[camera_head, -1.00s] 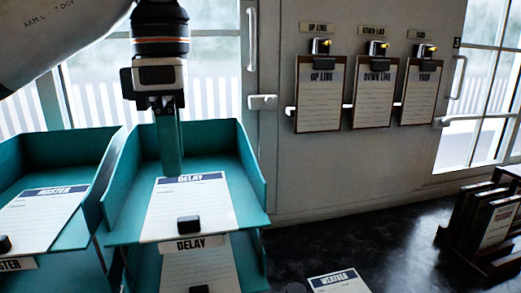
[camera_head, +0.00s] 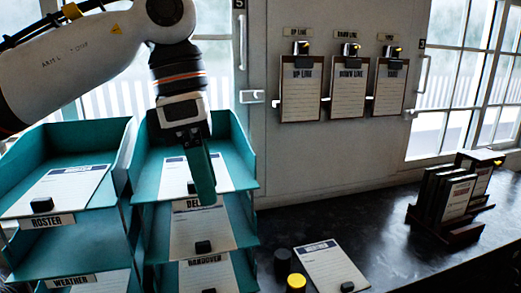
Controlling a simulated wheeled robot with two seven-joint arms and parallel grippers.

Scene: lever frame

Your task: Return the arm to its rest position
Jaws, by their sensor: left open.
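My left arm comes in from the upper left. Its gripper (camera_head: 201,188) points down in front of the top DELAY tray, with teal fingers over the sheet there. It appears to hold nothing. The DELAY sheet (camera_head: 227,173) lies in the upper tray, partly hidden by the gripper. I cannot tell whether the fingers touch it. My right gripper is not in view.
Teal tray stacks (camera_head: 120,185) stand at the left, labelled ROSTER, WEATHER and HANDOVER among others. Several clipboards (camera_head: 349,82) hang on the wall. A sheet (camera_head: 330,268) and a yellow-topped cylinder (camera_head: 296,283) lie on the dark counter (camera_head: 400,225). A book rack (camera_head: 447,225) stands right.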

